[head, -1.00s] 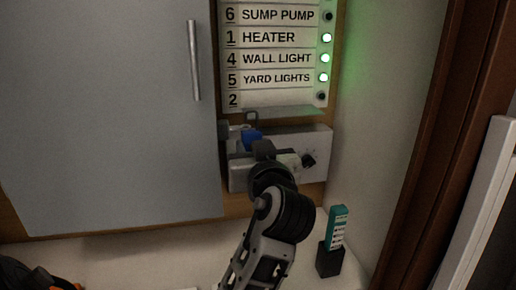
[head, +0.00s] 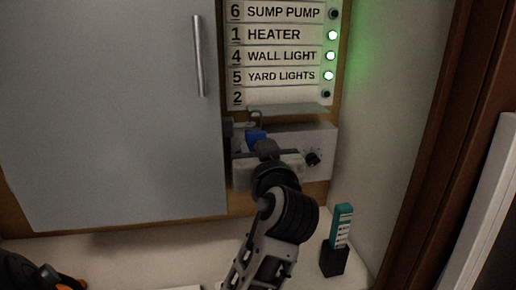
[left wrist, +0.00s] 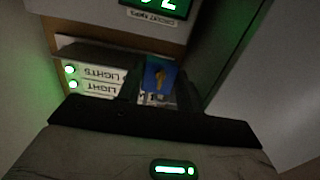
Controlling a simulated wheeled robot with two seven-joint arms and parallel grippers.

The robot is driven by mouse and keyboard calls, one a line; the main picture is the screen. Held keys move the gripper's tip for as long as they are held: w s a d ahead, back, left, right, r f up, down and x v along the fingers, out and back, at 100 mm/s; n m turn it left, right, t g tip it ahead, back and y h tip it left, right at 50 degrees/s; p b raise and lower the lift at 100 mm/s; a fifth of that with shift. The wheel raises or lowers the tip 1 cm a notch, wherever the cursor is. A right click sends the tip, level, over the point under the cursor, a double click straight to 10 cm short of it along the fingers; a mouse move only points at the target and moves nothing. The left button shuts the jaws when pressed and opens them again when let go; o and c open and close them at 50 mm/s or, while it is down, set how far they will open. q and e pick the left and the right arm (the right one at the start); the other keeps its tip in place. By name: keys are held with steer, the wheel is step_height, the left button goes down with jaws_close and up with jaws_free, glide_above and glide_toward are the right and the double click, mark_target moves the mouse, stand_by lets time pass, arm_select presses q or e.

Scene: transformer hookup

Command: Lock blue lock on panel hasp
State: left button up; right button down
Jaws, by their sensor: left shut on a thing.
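The blue lock (head: 256,137) is upright in front of the grey box under the label panel, with its dark shackle (head: 256,117) pointing up toward the panel's lower edge. My left gripper (head: 265,150) is shut on the lock's body. In the left wrist view the blue lock (left wrist: 157,74) shows a brass-coloured keyhole face between the dark fingers. The panel hasp cannot be made out clearly; whether the shackle passes through anything cannot be told.
The label panel (head: 280,56) has several lit green lamps. The grey box (head: 318,140) with a black knob (head: 312,158) is behind my gripper. A grey door (head: 110,110) with a handle is left. A teal tag device (head: 342,225) stands in a black holder at lower right.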

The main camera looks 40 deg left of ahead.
arm_select(q)
steer(key=shift+f+b, duration=0.65)
steer(key=shift+f, duration=0.1)
arm_select(e)
steer(key=shift+f, duration=0.7)
arm_select(q)
steer(key=o, duration=1.2)
steer(key=shift+c, duration=0.2)
